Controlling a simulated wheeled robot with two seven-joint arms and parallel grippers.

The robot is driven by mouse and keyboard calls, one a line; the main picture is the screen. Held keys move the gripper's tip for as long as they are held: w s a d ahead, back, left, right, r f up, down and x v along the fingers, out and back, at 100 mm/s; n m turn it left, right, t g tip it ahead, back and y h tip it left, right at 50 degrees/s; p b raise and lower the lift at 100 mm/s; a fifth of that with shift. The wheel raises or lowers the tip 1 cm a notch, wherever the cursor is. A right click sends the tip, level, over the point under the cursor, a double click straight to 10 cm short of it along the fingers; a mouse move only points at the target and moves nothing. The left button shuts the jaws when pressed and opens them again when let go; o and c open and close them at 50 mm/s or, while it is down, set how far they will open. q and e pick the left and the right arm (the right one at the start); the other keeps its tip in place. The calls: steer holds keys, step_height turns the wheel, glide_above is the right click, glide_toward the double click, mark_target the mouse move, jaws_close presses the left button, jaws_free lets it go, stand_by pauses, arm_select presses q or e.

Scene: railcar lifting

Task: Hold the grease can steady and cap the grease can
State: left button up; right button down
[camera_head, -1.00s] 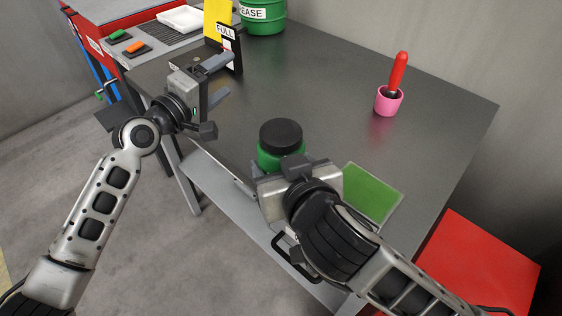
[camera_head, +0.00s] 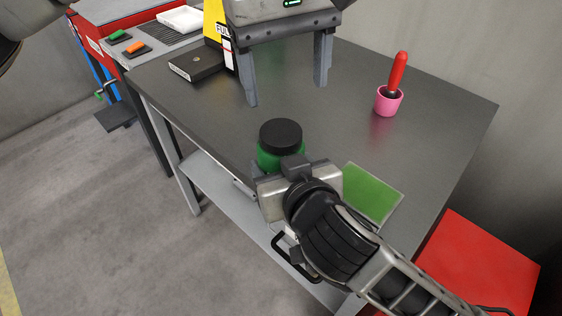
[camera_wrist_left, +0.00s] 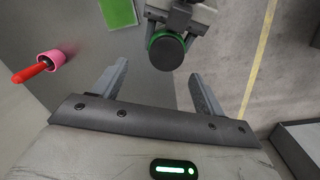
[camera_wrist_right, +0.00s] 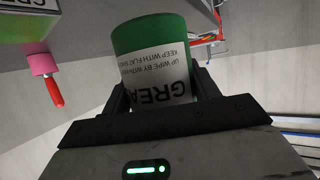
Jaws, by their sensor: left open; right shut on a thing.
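The grease can (camera_head: 268,160) is small and green with a white label, seen in the right wrist view (camera_wrist_right: 150,45). It stands upright near the table's front edge, with a round black cap (camera_head: 281,133) on its top; I cannot tell how tightly the cap sits. My right gripper (camera_wrist_right: 158,85) is shut on the can's sides from the front. My left gripper (camera_head: 286,94) is open and empty, above and beyond the can, fingers pointing down. In the left wrist view the cap (camera_wrist_left: 167,53) lies just ahead of the fingertips, apart from them.
A pink cup (camera_head: 389,101) with a red-handled tool (camera_head: 398,72) stands right of centre. A green pad (camera_head: 372,195) lies beside my right gripper. A black stand (camera_head: 198,62) and yellow sign (camera_head: 213,25) are at the far left.

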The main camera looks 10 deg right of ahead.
mark_target(280, 131)
arm_select(q)
steer(key=shift+a+r+y, duration=0.25)
steer(key=shift+a+y, duration=0.05)
steer(key=shift+a, duration=0.15)
step_height(280, 131, down, 8)
steer(key=shift+f, duration=0.1)
stand_by(0.4)
